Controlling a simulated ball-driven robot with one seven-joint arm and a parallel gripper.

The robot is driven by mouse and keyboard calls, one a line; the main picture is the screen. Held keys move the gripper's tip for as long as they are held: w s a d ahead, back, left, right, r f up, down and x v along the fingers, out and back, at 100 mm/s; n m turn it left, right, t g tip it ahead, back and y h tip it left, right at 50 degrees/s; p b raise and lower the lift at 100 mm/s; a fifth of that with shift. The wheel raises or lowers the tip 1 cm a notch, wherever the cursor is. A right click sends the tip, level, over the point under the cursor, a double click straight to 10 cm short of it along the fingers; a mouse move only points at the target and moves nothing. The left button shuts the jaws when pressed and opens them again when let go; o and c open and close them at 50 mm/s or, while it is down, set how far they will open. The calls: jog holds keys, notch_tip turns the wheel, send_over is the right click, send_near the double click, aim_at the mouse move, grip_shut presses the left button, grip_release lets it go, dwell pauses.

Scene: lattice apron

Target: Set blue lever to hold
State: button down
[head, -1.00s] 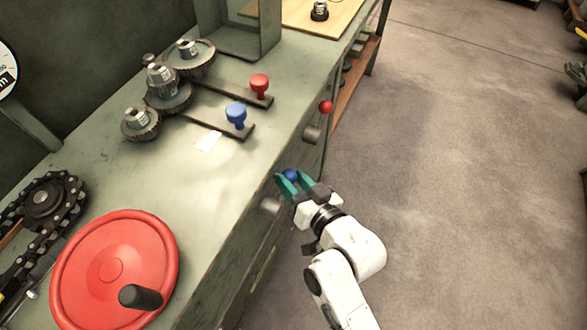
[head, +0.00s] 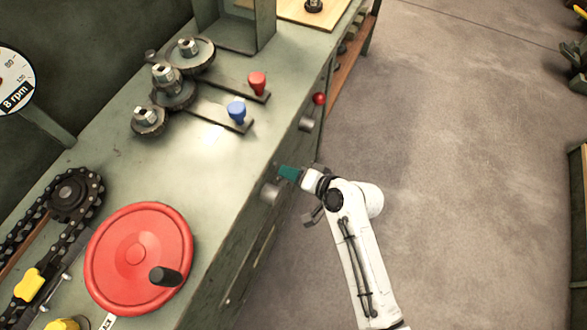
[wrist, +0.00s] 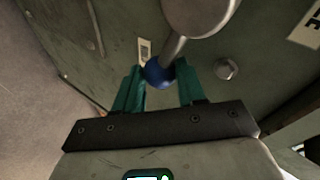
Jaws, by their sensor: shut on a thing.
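The blue lever's round knob (wrist: 159,72) sits between the teal fingers of my gripper (wrist: 160,82) in the wrist view. Its short metal rod runs up to a grey round hub (wrist: 198,12) on the cabinet's front face. In the head view my gripper (head: 289,173) is at the bench's front edge, beside the lever's hub (head: 271,193), and hides the blue knob. My gripper is shut on the knob. A small pale plate (wrist: 145,50) is just beyond the knob; its marking is unreadable.
A red-knobbed lever (head: 319,99) is farther along the same front. On the bench are a blue peg handle (head: 237,111), a red one (head: 257,82), gears (head: 172,90) and a red handwheel (head: 138,257). A gauge (head: 14,82) reads "8 rpm".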

jog(key=shift+f, duration=0.3)
jog(key=shift+s+f+m+g, duration=0.1)
jog(key=shift+m+g, duration=0.2)
jog(key=c, duration=0.9)
grip_release()
jog(key=shift+c, duration=0.2)
jog(key=p+v, duration=0.1)
jog(key=v, duration=1)
jog(key=shift+p, duration=0.3)
